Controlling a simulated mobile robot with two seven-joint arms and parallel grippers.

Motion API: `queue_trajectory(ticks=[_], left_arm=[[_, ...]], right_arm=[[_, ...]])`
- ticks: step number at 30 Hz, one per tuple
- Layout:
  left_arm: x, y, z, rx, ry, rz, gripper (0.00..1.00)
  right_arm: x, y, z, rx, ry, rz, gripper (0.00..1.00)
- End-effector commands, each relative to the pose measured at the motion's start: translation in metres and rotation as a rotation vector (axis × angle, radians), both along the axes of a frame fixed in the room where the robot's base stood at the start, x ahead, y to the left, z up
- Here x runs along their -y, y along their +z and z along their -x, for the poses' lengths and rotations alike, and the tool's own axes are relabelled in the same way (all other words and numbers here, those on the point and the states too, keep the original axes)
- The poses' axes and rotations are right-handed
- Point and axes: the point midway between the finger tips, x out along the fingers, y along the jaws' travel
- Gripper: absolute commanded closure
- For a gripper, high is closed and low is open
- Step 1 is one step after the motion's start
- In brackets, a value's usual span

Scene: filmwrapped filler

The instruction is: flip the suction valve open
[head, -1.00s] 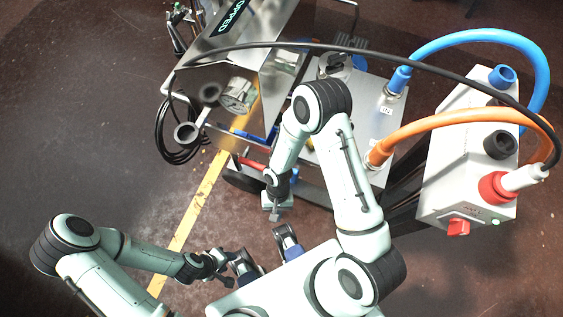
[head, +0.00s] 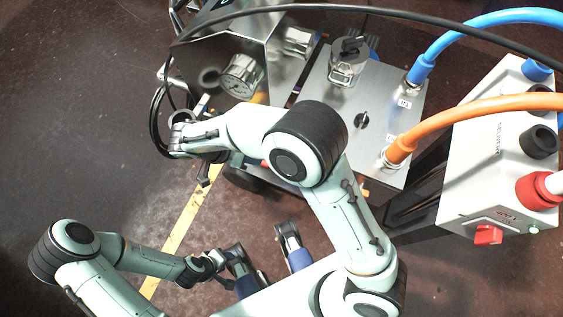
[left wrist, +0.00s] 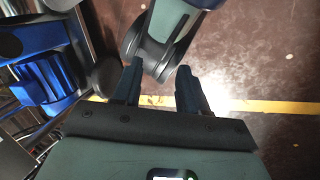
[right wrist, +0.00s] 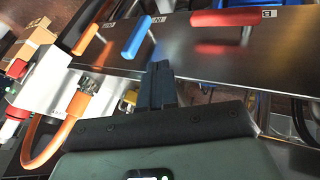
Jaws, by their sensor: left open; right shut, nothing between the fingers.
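In the right wrist view three lever handles sit along a metal panel (right wrist: 205,48): an orange handle (right wrist: 86,39), a blue handle (right wrist: 137,38) and a red handle (right wrist: 226,18). Their small labels are too unclear to tell which is the suction valve. My right gripper (right wrist: 160,68) is shut and empty, its tips just below the blue handle in that view, with no clear contact. In the head view my right gripper (head: 204,175) is beside the machine, whose handles are mostly hidden by my right arm. My left gripper (left wrist: 155,75) is open and empty, away from the machine.
A pressure gauge (head: 242,75) and a metal cabinet top (head: 385,95) stand beyond my right arm. The floor at left is clear.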

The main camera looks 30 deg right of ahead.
Motion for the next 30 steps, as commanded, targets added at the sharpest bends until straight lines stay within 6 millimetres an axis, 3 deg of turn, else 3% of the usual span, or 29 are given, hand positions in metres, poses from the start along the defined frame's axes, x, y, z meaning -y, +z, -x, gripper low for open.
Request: queue_trajectory(ticks=[5, 17, 22, 30], left_arm=[[-0.003, -0.006, -0.005, 0.013, 0.006, -0.007, 0.57], [-0.014, -0.026, -0.029, 0.078, 0.034, -0.038, 0.57], [-0.015, -0.026, -0.031, 0.084, 0.036, -0.040, 0.57], [-0.016, -0.026, -0.033, 0.087, 0.037, -0.042, 0.57]], right_arm=[[0.012, -0.017, 0.003, -0.004, -0.001, 0.001, 1.00], [0.061, -0.084, 0.013, -0.005, -0.001, 0.000, 1.00], [0.076, -0.080, 0.032, -0.003, 0.000, -0.002, 1.00], [0.085, -0.079, 0.042, -0.003, 0.000, -0.001, 1.00]])
